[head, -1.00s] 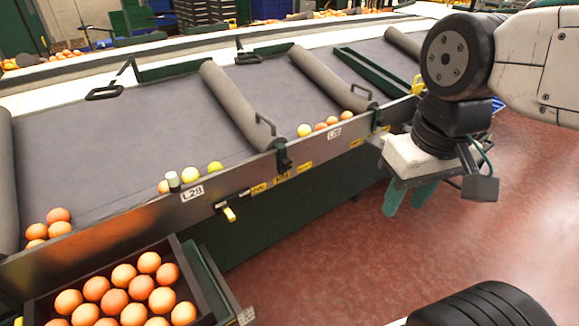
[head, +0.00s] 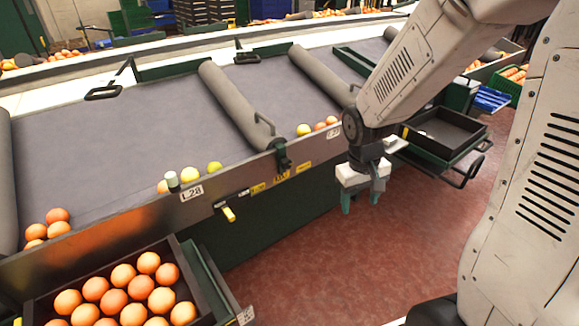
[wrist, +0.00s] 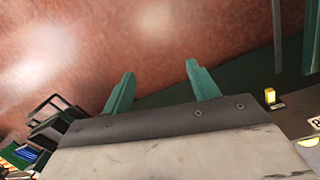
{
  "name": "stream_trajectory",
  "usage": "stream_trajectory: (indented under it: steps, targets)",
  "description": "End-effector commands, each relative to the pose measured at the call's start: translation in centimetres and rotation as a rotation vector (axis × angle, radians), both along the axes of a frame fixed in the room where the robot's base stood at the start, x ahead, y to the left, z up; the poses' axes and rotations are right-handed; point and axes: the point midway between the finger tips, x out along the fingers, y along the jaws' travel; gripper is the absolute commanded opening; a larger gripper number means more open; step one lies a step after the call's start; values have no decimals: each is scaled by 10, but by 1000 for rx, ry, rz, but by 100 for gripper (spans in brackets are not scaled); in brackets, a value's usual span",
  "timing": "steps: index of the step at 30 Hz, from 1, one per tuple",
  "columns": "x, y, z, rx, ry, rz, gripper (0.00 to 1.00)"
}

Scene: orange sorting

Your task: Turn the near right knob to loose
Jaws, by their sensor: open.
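A yellow knob (head: 229,213) sticks out from the front rail of the grey sorting table, beside the L28 label (head: 192,193). A yellow knob (wrist: 270,96) also shows at the right in the wrist view; I cannot tell whether it is the same one. My gripper (head: 360,200) points down in front of the rail, well right of the L28 knob and apart from it. Its two green fingers (wrist: 160,72) are open with nothing between them. My arm hides the rail farther right, and the knob's setting is too small to read.
A crate of oranges (head: 190,262) stands at the near left. The red floor (head: 340,260) in front is clear.

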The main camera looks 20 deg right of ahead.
Motion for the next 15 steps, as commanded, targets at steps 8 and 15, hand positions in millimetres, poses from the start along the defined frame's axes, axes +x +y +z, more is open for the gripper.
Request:
stream_trajectory:
  steps: [8, 15]
  targets:
    - [89, -12, -114, 13, -225, 95, 59]
    - [157, 0, -202, 90, -550, 192, 59]
